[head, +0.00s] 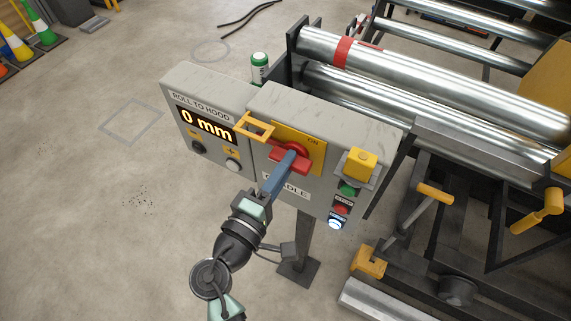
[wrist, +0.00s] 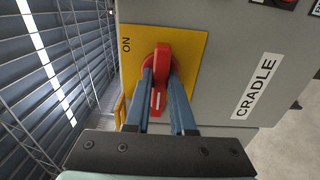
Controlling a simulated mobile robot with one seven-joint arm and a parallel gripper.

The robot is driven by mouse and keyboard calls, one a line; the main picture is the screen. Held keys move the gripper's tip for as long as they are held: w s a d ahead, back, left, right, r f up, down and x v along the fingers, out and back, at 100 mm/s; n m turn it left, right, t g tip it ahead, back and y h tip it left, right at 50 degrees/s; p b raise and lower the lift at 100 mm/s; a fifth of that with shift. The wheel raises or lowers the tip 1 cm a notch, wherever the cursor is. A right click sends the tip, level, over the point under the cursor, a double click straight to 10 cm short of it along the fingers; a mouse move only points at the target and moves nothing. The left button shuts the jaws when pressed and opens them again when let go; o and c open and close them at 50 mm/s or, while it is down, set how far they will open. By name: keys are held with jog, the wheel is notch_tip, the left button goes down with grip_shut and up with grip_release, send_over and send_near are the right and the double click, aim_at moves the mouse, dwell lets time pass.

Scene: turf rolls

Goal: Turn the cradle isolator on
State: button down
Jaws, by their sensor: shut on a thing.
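The cradle isolator (head: 291,160) is a red rotary handle on a yellow plate (head: 312,150), on the front of a grey box. It also shows in the wrist view (wrist: 162,62), its white-marked arm lying level across the panel and pointing to the panel's left. The word "ON" (head: 313,141) is at the plate's upper right, and the marked arm does not point to it. My gripper (head: 289,158) has its blue fingers on either side of the handle's arm, shut on it. The fingers hide part of the handle and plate. A "CADLE"-side label reading "CRADLE" (wrist: 256,86) sits below the plate.
A yellow bracket (head: 254,127) sticks out at the plate's left. The "ROLL TO HOOD" box (head: 168,89) reads 0 mm. A yellow-capped switch (head: 361,163) and several buttons are at the right. Steel rollers (head: 430,75) stand behind.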

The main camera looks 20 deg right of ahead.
jog(key=shift+f+b, duration=0.1)
jog(key=shift+b, duration=0.3)
jog(key=m+b, duration=1.8)
jog(key=b, duration=0.5)
jog(key=c, duration=0.8)
grip_release()
jog(key=shift+o, duration=0.2)
jog(key=v, duration=1.3)
